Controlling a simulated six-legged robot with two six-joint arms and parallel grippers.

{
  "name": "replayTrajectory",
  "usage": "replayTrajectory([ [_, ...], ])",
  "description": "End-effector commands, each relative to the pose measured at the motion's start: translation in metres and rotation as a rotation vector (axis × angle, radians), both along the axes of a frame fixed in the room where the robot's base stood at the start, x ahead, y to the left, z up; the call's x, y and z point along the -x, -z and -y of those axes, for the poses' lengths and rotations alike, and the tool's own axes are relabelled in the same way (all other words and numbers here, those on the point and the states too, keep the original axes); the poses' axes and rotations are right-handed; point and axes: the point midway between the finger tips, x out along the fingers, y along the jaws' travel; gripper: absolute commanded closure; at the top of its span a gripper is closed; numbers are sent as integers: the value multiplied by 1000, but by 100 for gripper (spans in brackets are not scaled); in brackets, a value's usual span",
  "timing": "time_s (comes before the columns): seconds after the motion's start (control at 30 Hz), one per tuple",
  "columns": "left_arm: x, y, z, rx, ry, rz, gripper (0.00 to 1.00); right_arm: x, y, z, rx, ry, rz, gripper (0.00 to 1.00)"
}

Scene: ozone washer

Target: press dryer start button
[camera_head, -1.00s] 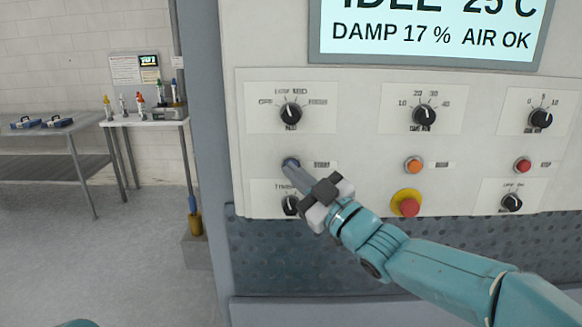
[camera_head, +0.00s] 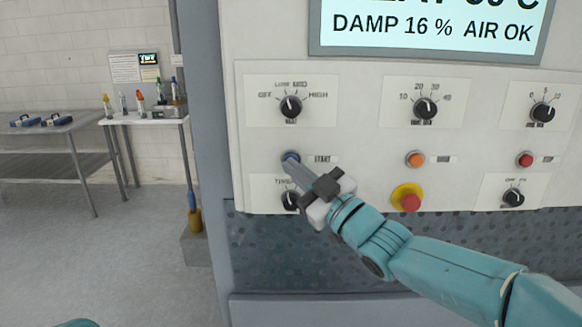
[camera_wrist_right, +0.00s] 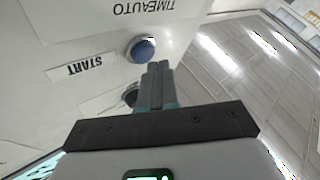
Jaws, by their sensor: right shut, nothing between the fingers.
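The blue start button (camera_head: 291,156) sits in a dark ring left of the "START" label on the dryer's panel (camera_head: 360,190). My left gripper is out of view.
A black heat knob (camera_head: 290,107) is above the button and a timer knob (camera_head: 290,200) below, partly behind my gripper. An orange button (camera_head: 415,159), a red button (camera_head: 525,159) and a red emergency stop (camera_head: 410,202) are to the right.

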Motion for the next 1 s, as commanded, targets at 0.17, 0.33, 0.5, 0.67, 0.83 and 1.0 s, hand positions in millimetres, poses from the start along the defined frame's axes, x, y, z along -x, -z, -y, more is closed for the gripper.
replayTrajectory([
  [0.17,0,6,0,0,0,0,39,6,1,0,-1,-1,0,100],
  [0.33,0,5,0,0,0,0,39,6,0,0,0,0,0,100],
  [0.5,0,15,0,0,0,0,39,13,3,0,-1,-2,2,100],
  [0.67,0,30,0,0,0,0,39,29,4,0,-1,-1,4,100],
  [0.83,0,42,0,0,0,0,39,46,3,0,0,-2,3,100],
  [1.0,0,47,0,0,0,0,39,55,1,0,-1,0,1,100],
])
